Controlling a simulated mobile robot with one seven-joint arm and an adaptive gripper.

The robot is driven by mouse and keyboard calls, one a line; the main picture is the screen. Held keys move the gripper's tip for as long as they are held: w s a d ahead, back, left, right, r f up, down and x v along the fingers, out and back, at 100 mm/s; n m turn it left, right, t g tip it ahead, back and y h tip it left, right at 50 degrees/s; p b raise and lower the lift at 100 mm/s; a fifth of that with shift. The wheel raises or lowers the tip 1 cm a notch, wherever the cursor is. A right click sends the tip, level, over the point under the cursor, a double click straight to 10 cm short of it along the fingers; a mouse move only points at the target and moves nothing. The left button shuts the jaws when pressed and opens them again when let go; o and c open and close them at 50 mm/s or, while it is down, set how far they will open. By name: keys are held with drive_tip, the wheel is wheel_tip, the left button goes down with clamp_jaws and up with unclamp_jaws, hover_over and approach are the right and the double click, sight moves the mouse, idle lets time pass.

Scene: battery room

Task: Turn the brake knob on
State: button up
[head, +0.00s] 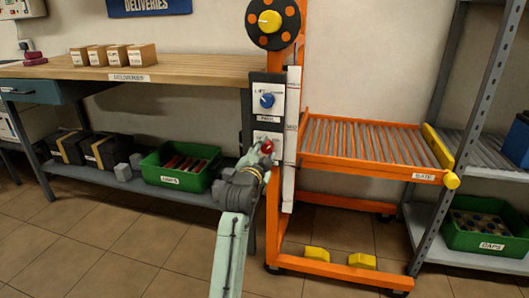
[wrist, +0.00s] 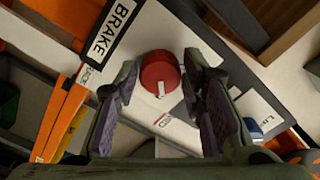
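The brake knob is red and round, and in the wrist view the knob (wrist: 160,72) sits on a white plate with a white pointer mark on its face. A label reading BRAKE (wrist: 112,28) is beside it. In the head view the red knob (head: 267,146) is on the lower plate of a dark control panel (head: 247,122). My gripper (head: 257,158) is right at the knob. In the wrist view my gripper (wrist: 161,84) is open, with one finger on each side of the knob and small gaps visible. I cannot tell how deep the fingers reach.
A blue knob (head: 267,100) is just above on the panel, and a yellow-centred wheel (head: 270,22) is higher up. An orange roller conveyor (head: 370,140) stands to the right. A wooden bench (head: 190,68) is to the left, with a green crate (head: 180,168) on its lower shelf.

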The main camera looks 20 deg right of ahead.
drive_tip(key=shift+o, duration=1.4)
drive_tip(key=v, duration=1.2)
